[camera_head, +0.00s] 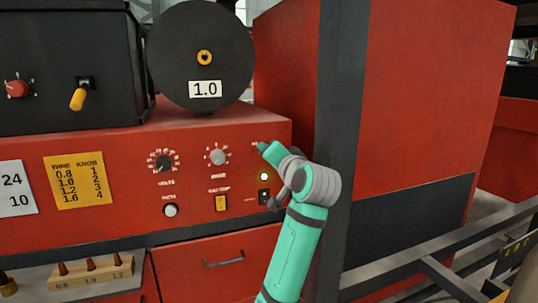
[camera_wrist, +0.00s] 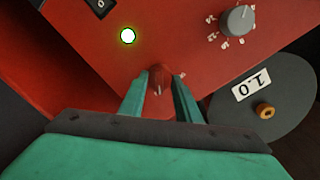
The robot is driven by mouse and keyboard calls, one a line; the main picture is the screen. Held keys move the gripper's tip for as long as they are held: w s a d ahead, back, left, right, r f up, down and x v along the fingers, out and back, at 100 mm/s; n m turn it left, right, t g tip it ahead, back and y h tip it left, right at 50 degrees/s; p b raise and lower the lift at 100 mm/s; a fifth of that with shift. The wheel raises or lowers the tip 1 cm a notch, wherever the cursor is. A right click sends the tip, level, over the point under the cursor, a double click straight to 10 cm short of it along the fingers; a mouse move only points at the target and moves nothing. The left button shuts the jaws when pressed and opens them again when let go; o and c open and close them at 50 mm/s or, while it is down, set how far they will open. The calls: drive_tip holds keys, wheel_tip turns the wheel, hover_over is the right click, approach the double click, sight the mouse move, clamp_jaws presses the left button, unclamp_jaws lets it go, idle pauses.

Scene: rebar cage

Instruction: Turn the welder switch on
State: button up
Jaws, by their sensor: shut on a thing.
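The red welder panel (camera_head: 120,190) carries several dials and switches. In the wrist view, a small red rotary switch (camera_wrist: 159,72) sits between the fingertips of my gripper (camera_wrist: 160,86), which is shut on it. A pale mark shows on the switch's face. In the head view, my gripper (camera_head: 263,147) reaches the panel's upper right and hides this switch. A lamp below it glows, yellowish in the head view (camera_head: 264,177) and white-green in the wrist view (camera_wrist: 127,36). A black rocker switch (camera_head: 264,196) sits below the lamp, partly beside my arm.
A volts dial (camera_head: 163,162), a second grey dial (camera_head: 218,156) and a yellow switch (camera_head: 221,203) lie left of my gripper. A black spool (camera_head: 186,62) marked 1.0 stands above the panel. A dark post (camera_head: 341,90) rises to the right, with metal bars (camera_head: 440,245) lower right.

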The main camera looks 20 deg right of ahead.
drive_tip(key=shift+f+m, duration=0.1)
drive_tip(key=shift+m, duration=0.8)
drive_tip(key=o, duration=1.1)
drive_tip(key=shift+c, duration=0.2)
drive_tip(key=shift+s, duration=0.1)
drive_tip(key=s, duration=1)
drive_tip(key=shift+s+d+r, duration=0.25)
drive_tip(key=shift+s+r, duration=0.05)
drive_tip(key=shift+r, duration=0.1)
drive_tip(key=shift+f, duration=0.1)
